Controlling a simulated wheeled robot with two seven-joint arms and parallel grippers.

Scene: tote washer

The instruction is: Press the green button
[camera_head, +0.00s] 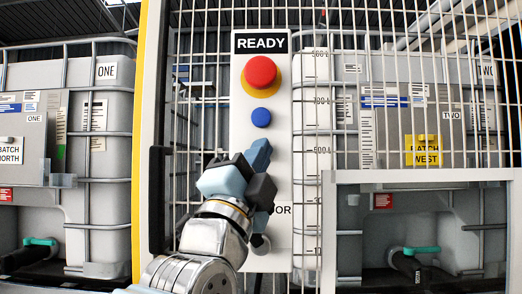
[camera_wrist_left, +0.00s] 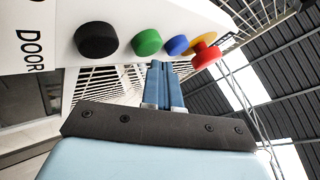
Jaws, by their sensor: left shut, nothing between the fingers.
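The green button (camera_wrist_left: 147,42) shows in the left wrist view on the white panel, between a black button (camera_wrist_left: 97,40) and a blue button (camera_wrist_left: 177,45). In the head view the green button is hidden behind my left gripper (camera_head: 259,150). The gripper is shut and empty, its light blue fingers pointing up in front of the panel (camera_head: 279,70), just below the blue button (camera_head: 261,117). In the left wrist view the closed fingertips (camera_wrist_left: 160,66) appear below and between the green and blue buttons. I cannot tell whether they touch the panel. My right gripper is not in view.
A red button (camera_head: 260,72) on a yellow base sits above the blue one, under a READY label (camera_head: 261,42). A wire mesh fence (camera_head: 420,60) stands right of the panel, a black handle (camera_head: 157,200) left of it. Caged white tanks (camera_head: 100,150) stand at both sides.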

